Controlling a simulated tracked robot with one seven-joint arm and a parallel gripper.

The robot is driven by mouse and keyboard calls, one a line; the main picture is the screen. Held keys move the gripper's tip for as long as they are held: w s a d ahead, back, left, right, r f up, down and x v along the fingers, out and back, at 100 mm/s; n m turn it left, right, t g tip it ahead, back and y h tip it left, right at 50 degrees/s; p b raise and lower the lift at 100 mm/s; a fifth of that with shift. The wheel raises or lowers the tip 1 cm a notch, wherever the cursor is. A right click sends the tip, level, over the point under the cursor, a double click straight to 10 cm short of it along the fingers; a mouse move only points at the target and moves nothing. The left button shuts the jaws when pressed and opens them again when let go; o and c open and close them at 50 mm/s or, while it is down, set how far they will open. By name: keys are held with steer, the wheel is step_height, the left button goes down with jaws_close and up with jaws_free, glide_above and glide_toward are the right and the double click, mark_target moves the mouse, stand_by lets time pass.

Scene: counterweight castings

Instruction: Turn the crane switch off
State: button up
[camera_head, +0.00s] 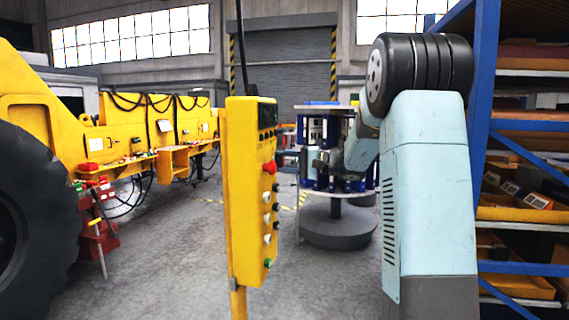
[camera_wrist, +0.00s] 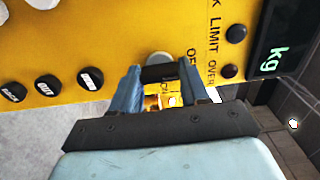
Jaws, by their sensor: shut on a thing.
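The crane switch (camera_wrist: 160,73) shows in the wrist view as a dark bar-shaped handle on a yellow control panel, with a pale round part behind it. My gripper (camera_wrist: 162,78) is at the panel, one finger on each side of the handle, shut on it. Lettering that seems to start "OF" stands just right of the fingers. The fingers and gripper body hide part of the panel and switch base. In the head view the yellow control box (camera_head: 242,190) stands upright on a post; a red knob (camera_head: 270,167) shows on its right-hand face. My fingertips are not clear there.
Several dark buttons (camera_wrist: 47,84) lie left of the fingers, and a display reading "kg" (camera_wrist: 272,62) lies right. A blue-framed shelf rack (camera_head: 484,110) stands close at the right. A yellow machine with a large tyre (camera_head: 35,220) stands left. Open floor lies between.

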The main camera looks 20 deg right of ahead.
steer(key=shift+a+f, duration=0.1)
steer(key=shift+f, duration=0.2)
steer(key=o, duration=0.7)
steer(key=shift+c, duration=0.2)
steer(key=o, duration=0.4)
steer(key=shift+r, duration=0.15)
steer(key=v, duration=1.3)
steer(key=shift+s+d, duration=0.2)
steer(key=shift+d, duration=0.15)
